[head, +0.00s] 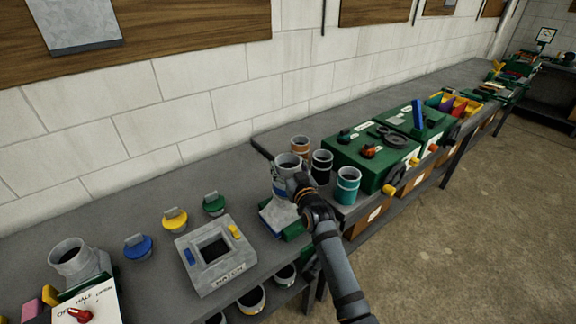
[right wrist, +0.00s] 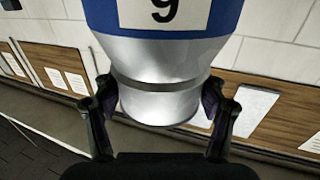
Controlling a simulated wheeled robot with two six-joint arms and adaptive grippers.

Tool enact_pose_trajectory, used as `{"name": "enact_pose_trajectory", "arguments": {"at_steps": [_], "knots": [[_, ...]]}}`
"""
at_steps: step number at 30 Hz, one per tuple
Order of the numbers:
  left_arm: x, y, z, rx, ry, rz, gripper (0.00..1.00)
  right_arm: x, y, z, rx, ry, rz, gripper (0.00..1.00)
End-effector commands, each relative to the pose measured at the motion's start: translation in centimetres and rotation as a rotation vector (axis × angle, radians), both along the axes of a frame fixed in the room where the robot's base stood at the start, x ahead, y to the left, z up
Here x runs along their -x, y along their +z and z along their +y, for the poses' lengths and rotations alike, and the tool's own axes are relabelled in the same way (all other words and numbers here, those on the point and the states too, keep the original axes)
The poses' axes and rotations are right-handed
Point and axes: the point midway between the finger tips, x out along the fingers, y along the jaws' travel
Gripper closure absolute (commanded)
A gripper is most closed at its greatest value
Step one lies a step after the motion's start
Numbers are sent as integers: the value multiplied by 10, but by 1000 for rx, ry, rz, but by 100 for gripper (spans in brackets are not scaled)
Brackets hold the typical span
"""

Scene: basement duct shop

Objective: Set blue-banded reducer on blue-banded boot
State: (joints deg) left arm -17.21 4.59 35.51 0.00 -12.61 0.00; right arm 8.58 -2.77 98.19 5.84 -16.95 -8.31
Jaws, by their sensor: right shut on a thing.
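My right gripper (head: 297,186) is shut on the blue-banded reducer (head: 288,163), a grey metal piece with a round open end. In the right wrist view the jaws (right wrist: 165,108) hold the narrow silver collar of the reducer (right wrist: 168,60). Its wide blue band bears a white label with a black figure. In the head view a white and blue part (head: 276,216) shows below the gripper; I cannot tell whether it belongs to the reducer or the boot. I cannot pick out the blue-banded boot for sure. My left gripper is out of view.
Orange (head: 300,145), black (head: 321,167) and teal (head: 347,186) banded pieces stand close to the right gripper. Green boxes (head: 372,155) lie beyond. A grey match block (head: 215,255) and blue (head: 138,247), yellow (head: 175,219) and green (head: 213,204) lids lie left on the bench.

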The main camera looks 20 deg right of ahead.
Motion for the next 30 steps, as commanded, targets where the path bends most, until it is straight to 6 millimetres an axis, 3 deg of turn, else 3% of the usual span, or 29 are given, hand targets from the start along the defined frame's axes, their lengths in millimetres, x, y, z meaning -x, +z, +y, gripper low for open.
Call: {"name": "enact_pose_trajectory", "arguments": {"at_steps": [18,19,21,30], "knots": [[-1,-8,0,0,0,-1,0,0,-11,0,0,0,-2,90],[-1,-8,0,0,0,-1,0,0,-10,0,0,0,-2,25],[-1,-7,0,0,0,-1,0,0,-10,0,0,0,-2,18],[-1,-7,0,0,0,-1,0,1,-11,0,0,0,2,18]]}}
